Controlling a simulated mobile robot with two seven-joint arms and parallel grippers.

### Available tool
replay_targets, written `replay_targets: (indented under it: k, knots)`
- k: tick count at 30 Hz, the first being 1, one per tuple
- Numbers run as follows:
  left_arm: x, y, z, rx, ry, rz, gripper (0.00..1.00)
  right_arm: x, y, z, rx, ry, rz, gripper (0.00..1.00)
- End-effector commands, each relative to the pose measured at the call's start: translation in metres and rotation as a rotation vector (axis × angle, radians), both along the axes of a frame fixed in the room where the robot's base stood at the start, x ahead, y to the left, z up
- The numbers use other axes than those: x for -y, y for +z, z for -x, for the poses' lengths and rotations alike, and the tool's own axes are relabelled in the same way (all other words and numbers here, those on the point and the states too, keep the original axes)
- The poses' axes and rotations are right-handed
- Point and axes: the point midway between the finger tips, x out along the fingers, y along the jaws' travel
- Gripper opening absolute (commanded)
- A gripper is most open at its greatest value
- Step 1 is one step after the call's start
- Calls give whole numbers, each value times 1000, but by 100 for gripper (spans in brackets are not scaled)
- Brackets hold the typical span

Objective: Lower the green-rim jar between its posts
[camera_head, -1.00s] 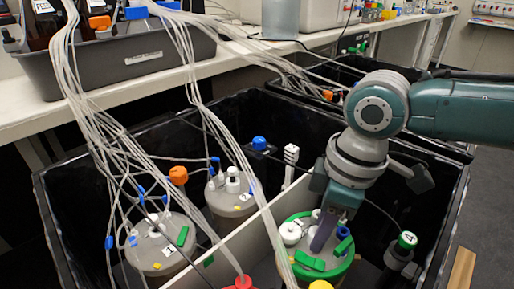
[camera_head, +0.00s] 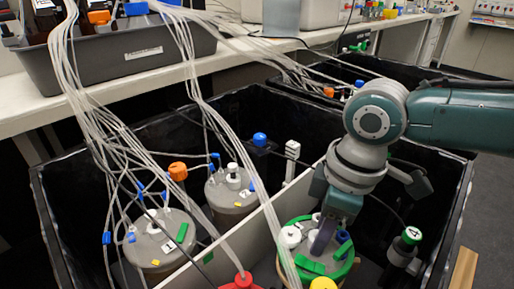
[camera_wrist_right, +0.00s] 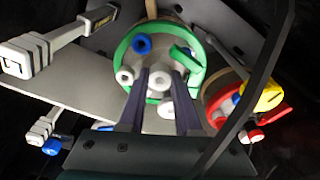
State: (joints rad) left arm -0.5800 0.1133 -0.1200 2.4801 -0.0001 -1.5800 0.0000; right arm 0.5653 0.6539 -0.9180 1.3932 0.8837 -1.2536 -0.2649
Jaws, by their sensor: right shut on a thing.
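The green-rim jar (camera_head: 312,268) is in the right compartment of the black bin, at the lower middle of the head view. In the right wrist view its lid (camera_wrist_right: 122,50) carries white, blue and green fittings. My right gripper (camera_head: 322,240) is shut on a fitting at the lid's middle; its dark fingers (camera_wrist_right: 160,85) flank that white fitting in the wrist view. The jar's lower part is hidden. My left gripper is not in view.
A pale divider (camera_head: 265,222) runs close along the jar's left side. Two grey-lidded jars (camera_head: 158,248) (camera_head: 228,198) with tubes stand left of it. A red-and-yellow-capped jar (camera_wrist_right: 220,108) is close to the jar. Tubes (camera_head: 190,130) hang across the bin.

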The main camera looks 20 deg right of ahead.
Motion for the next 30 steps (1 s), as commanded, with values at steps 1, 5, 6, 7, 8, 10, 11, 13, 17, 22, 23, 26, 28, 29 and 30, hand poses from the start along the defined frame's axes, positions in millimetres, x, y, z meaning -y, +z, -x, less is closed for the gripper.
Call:
replay_targets:
  k: [1, 5, 6, 7, 8, 10, 11, 13, 17, 22, 23, 26, 28, 29, 30]
  knots:
    - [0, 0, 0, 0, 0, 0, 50, 0, 1, -1, 4, 0, -2, 0]
    - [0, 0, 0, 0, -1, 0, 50, 0, 1, -1, 4, 0, -2, 0]
    - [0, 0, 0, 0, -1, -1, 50, 0, 1, -1, 4, 0, -2, 0]
    - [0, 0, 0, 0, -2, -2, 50, 0, 1, -1, 3, 0, -2, 34]
    - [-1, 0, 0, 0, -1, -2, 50, 0, 1, -1, 3, 0, -2, 38]
    - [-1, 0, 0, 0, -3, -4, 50, -1, 1, -1, 3, 0, -2, 46]
    - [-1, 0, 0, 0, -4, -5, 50, 0, 1, -1, 3, 0, -1, 49]
    - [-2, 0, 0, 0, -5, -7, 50, 0, 1, -1, 3, 0, -1, 57]
    - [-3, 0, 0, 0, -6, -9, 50, 0, 0, -1, 1, 0, 0, 67]
    - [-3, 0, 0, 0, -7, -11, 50, 1, 0, 1, -3, 0, 2, 67]
    - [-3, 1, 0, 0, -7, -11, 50, 1, 2, 1, -2, 0, 2, 67]
    - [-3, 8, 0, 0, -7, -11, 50, 2, 14, 1, -1, 0, 1, 67]
    - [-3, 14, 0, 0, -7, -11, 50, 3, 28, 2, 1, 0, 1, 67]
    - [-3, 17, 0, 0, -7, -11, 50, 3, 35, 3, 1, 1, 0, 67]
    - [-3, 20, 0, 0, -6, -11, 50, 3, 44, 3, 2, 1, -1, 67]
